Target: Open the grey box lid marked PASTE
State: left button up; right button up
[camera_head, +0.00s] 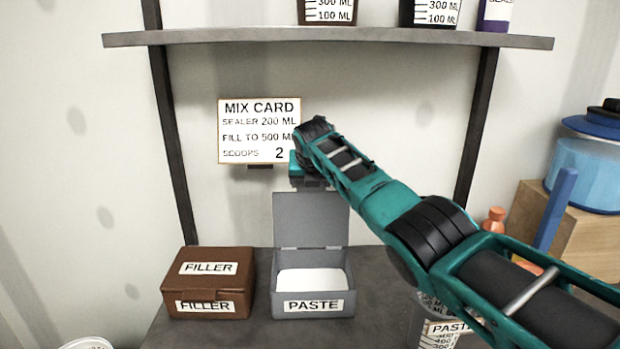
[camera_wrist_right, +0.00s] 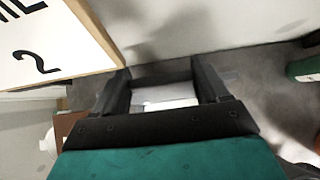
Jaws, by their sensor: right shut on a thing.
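The grey box (camera_head: 279,302) marked PASTE sits on the dark bench. Its grey lid (camera_head: 312,222) stands upright at the back, and white contents (camera_head: 311,281) show inside. My right gripper (camera_head: 308,182) is at the upper edge of the raised lid, shut on it; the arm hides part of that contact. In the right wrist view the two dark fingers (camera_wrist_right: 163,84) stand apart, with grey and white surfaces of the box between them. My left gripper is not in view.
A closed brown FILLER box (camera_head: 208,282) stands left of the grey box. A mix card (camera_head: 258,130) hangs behind, close to my right gripper. A shelf (camera_head: 330,38) with containers is above. A PASTE-labelled measuring container (camera_head: 440,333) is at front right, partly hidden by my arm.

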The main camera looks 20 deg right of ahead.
jog(key=shift+r, duration=0.25)
jog(key=o, duration=1.3)
jog(key=shift+c, duration=0.2)
jog(key=shift+o, duration=1.3)
jog(key=shift+f, duration=0.15)
jog(key=shift+s, duration=0.1)
jog(key=v, duration=1.2)
jog(key=shift+s+r, duration=0.2)
jog(key=shift+r, duration=0.15)
jog(key=shift+f, duration=0.1)
